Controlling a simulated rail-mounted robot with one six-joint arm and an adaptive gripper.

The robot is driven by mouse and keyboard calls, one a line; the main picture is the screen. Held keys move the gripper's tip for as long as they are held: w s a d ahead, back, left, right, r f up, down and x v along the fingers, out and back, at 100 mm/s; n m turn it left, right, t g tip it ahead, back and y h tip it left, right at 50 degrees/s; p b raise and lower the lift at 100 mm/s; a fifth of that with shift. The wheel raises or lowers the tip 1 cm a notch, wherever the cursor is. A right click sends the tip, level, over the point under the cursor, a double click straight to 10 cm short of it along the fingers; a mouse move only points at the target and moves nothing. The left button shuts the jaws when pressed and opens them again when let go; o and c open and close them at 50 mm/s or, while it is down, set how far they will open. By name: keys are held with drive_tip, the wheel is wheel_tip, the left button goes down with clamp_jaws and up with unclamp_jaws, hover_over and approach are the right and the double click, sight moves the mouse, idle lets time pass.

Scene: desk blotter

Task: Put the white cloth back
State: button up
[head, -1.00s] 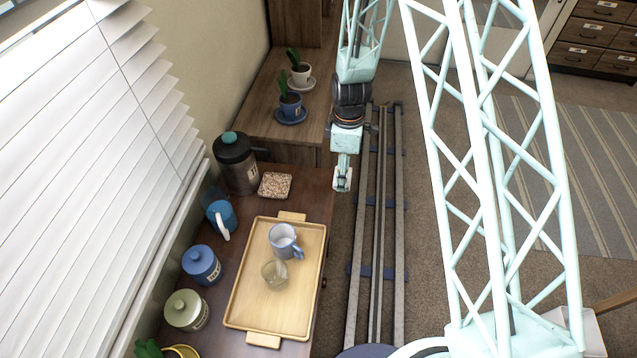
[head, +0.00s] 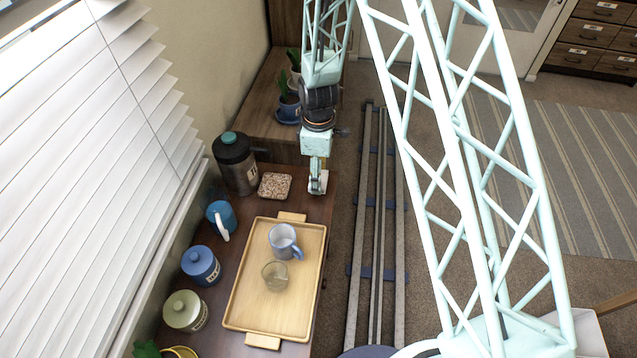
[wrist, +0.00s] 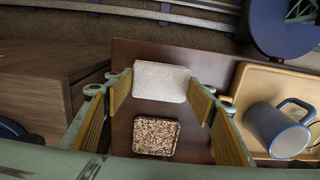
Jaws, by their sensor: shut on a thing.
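The white cloth (wrist: 162,82) is a small pale folded rectangle between my fingertips in the wrist view. My gripper (wrist: 160,94) is shut on it, one finger at each side edge. In the head view my gripper (head: 318,184) hangs down over the right edge of the dark desk (head: 310,205), near its far end, with a small white patch of the cloth at its tips. The cloth appears to be above the desk; the exact gap cannot be told.
A speckled square (head: 275,186) lies just left of my gripper, beside a dark press pot (head: 236,163). A wooden tray (head: 250,312) holds a blue mug (head: 284,241) and a glass (head: 275,274). Potted plants stand beyond. Bare desk shows between the speckled square and tray.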

drive_tip(key=shift+f+b, duration=0.3)
drive_tip(key=shift+f, duration=1.45)
drive_tip(key=shift+f, duration=0.15)
drive_tip(key=o, duration=0.8)
drive_tip(key=shift+r+p, duration=0.85)
drive_tip(key=shift+r, duration=5.35)
drive_tip(key=shift+r, duration=0.1)
